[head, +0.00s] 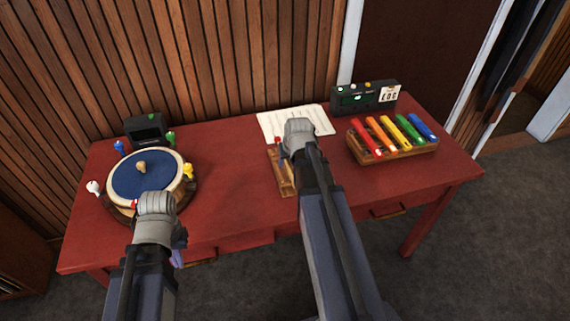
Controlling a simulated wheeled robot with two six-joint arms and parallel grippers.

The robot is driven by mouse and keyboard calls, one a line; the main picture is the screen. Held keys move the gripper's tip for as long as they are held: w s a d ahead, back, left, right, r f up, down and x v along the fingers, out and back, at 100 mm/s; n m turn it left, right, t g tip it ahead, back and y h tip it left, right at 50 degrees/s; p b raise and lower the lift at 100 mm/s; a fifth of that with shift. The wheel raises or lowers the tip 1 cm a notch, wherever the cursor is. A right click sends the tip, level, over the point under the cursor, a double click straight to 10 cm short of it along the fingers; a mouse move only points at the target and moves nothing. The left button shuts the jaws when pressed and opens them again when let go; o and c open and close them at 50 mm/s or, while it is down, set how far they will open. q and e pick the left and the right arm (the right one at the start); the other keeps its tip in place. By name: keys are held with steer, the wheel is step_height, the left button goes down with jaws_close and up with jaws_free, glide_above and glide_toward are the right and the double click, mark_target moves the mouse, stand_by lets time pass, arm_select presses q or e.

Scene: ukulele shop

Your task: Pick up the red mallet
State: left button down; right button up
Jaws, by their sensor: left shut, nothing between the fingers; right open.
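My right gripper (299,127) is open, above the right end of a narrow wooden holder (287,188) on the red table. A small red tip (278,140), perhaps part of the red mallet, shows just left of this gripper. The rest of the mallet is hidden or too small to make out. I cannot tell whether the fingers are around it. My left gripper (155,199) is shut and empty, over the front edge of a round blue-topped board.
The blue-topped board (130,178) has coloured pegs and stands at left, with a small black device (147,128) behind. A white sheet (265,122) lies behind my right gripper. At right are a rack of coloured bars (385,152) and a black box (350,100). The table centre (232,150) is clear.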

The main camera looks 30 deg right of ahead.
mark_target(289, 167)
steer(key=shift+d+b+x, duration=0.2)
steer(key=shift+b+x, duration=1)
steer(key=shift+x, duration=0.1)
steer(key=shift+d+b+x, duration=0.25)
steer(key=shift+b+x, duration=0.95)
steer(key=shift+x, duration=0.1)
steer(key=shift+r, duration=0.15)
jaws_close()
